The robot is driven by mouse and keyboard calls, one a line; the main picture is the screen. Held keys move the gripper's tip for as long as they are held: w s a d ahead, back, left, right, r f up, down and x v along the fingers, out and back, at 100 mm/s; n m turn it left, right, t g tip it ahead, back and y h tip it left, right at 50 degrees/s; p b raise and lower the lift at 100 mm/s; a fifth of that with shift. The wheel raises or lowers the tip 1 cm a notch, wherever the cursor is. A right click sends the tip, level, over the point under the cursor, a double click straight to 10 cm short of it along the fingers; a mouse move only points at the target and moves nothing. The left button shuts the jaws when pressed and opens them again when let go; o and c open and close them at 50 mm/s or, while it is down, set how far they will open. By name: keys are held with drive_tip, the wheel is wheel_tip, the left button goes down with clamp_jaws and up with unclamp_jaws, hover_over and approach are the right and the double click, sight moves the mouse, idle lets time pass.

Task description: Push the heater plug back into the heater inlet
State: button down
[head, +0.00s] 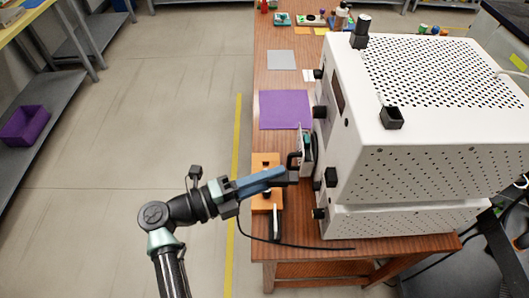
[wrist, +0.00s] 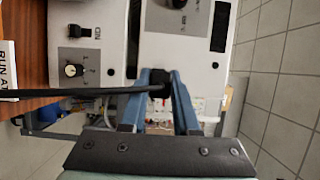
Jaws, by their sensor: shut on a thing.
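My gripper (wrist: 160,80) has blue fingers shut on a black plug (wrist: 159,77), seen between the fingertips in the wrist view. A black cable (wrist: 70,92) runs left from the plug. In the head view my gripper (head: 286,174) is just left of the white machine's front, above the table edge. The plug's front faces the white panel (wrist: 155,48) in the wrist view. I cannot tell whether it touches the panel. The heater inlet is not clearly identifiable. A black fitting (wrist: 177,3) shows at the top of that panel.
The white perforated machine (head: 430,165) fills the table's right side, with black knobs on its front. An orange block (head: 266,160), a purple mat (head: 285,110) and a small upright device (head: 305,150) are near my gripper. Open floor (head: 170,100) lies left.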

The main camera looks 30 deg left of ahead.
drive_tip(key=shift+w+d+p, duration=0.2)
drive_tip(key=shift+w+d, duration=0.45)
drive_tip(key=shift+d, duration=0.3)
drive_tip(key=shift+w+d+p, duration=0.2)
drive_tip(key=shift+w+d, duration=0.45)
drive_tip(key=shift+d, duration=0.25)
drive_tip(key=shift+w+d+p, duration=0.25)
drive_tip(key=shift+w+d, duration=0.2)
drive_tip(key=shift+d, duration=0.25)
drive_tip(key=shift+w+d+p, duration=0.2)
drive_tip(key=shift+w+d, duration=0.2)
drive_tip(key=shift+d, duration=0.25)
idle(0.8)
drive_tip(key=c, duration=0.6)
unclamp_jaws()
drive_tip(key=shift+s+a, duration=0.35)
drive_tip(key=shift+s, duration=0.05)
drive_tip(key=b, duration=0.3)
approach(294, 183)
drive_tip(key=shift+w+d, duration=0.1)
drive_tip(key=shift+d, duration=0.05)
